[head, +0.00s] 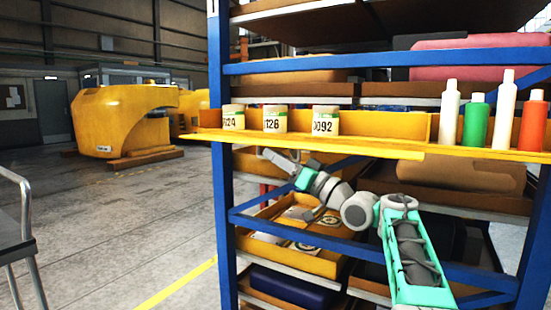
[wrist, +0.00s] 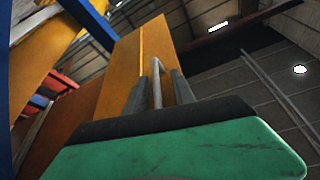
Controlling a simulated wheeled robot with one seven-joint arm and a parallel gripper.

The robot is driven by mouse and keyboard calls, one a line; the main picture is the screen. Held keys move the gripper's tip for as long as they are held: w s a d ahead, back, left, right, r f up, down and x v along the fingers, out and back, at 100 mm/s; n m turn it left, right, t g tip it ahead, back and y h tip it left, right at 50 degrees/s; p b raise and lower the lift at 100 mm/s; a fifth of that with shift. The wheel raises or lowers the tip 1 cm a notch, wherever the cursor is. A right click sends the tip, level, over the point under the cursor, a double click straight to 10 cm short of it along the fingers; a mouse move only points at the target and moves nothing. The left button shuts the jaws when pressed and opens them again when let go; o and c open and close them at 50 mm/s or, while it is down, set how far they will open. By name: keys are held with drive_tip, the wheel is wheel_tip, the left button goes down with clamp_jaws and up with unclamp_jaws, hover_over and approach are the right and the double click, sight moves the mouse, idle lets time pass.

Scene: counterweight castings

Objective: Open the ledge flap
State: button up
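A long yellow ledge (head: 400,149) runs along the front of the blue-framed shelf, with a yellow upright panel (head: 375,126) behind it. I take the flap to be part of this ledge, but its hinge and outline are unclear. My gripper (head: 279,157) is just below the ledge's left part, reaching up from the lower right. In the wrist view, looking up, an orange-yellow panel (wrist: 124,70) rises ahead of my gripper (wrist: 163,84). The dark fingers stand apart with a pale bar (wrist: 157,82) between them; contact with it cannot be told.
Three labelled white tubs (head: 272,119) stand on the ledge's left part. White, green (head: 476,121) and orange bottles stand at its right. A blue post (head: 222,200) is left of my gripper; orange bins (head: 320,262) sit below. The floor at left is open.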

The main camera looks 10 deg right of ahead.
drive_tip(key=v, duration=0.7)
drive_tip(key=shift+s+d+f, duration=0.15)
drive_tip(key=shift+s+d, duration=0.1)
drive_tip(key=shift+d, duration=0.05)
